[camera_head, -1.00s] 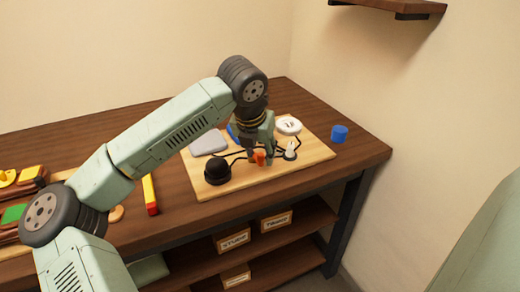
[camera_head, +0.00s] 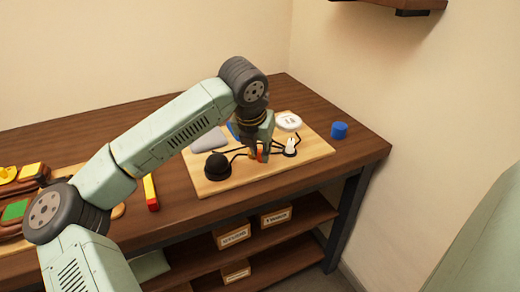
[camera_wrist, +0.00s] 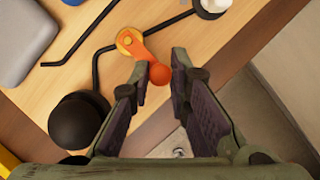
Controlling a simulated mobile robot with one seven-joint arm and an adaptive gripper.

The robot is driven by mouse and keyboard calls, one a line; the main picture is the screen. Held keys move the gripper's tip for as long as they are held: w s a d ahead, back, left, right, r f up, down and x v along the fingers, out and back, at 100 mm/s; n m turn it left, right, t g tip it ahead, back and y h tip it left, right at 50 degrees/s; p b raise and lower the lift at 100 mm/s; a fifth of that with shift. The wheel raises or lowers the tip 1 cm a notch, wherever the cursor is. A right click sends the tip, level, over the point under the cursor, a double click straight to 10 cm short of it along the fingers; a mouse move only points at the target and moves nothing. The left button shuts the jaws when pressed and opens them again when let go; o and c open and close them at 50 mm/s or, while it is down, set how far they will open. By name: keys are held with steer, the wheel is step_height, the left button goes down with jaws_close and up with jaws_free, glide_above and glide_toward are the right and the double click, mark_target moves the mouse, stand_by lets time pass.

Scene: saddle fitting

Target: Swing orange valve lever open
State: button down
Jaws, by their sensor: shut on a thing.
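The orange valve lever (camera_wrist: 147,58) shows in the wrist view. It runs from a yellow-orange round hub (camera_wrist: 128,40) to a ball-shaped knob at its lower right end. My gripper (camera_wrist: 160,72) has one finger on each side of the knob and is shut on it. In the head view my gripper (camera_head: 259,151) reaches down to the board, and only a small orange part of the lever (camera_head: 260,155) shows beside the fingers. Black pipes (camera_wrist: 96,70) run to the hub from both sides.
The wooden board (camera_head: 300,165) also carries a black dome (camera_head: 217,166), a grey pad (camera_head: 208,140), a white round piece (camera_head: 289,121) and a small white piece (camera_head: 290,146). A blue cylinder (camera_head: 339,130) stands right of the board. A red-yellow bar (camera_head: 150,192) lies to the left.

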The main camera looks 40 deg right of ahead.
steer(key=shift+a, duration=0.1)
stand_by(0.3)
steer(key=m+b, duration=0.1)
steer(key=a+m+b, duration=0.1)
steer(key=m, duration=0.1)
steer(key=shift+w+f+g+h, duration=0.15)
steer(key=shift+w+g+h, duration=0.15)
steer(key=shift+w+g, duration=0.1)
steer(key=m, duration=0.1)
steer(key=a+m+g+b, duration=0.1)
steer(key=shift+w+m, duration=0.3)
steer(key=shift+w, duration=0.05)
steer(key=m, duration=0.1)
steer(key=w+m+g, duration=0.1)
steer(key=m, duration=0.1)
steer(key=shift+a+r+g, duration=0.2)
steer(key=shift+a+g, duration=0.1)
steer(key=shift+a, duration=0.1)
steer(key=shift+w+a+m+g+p, duration=0.15)
steer(key=shift+w+m+g+p, duration=0.2)
steer(key=shift+m, duration=0.55)
steer(key=shift+w+a+m+g+p, duration=0.15)
steer(key=shift+w+m+p, duration=0.25)
steer(key=shift+m, duration=0.5)
steer(key=c, duration=1.5)
jaws_free()
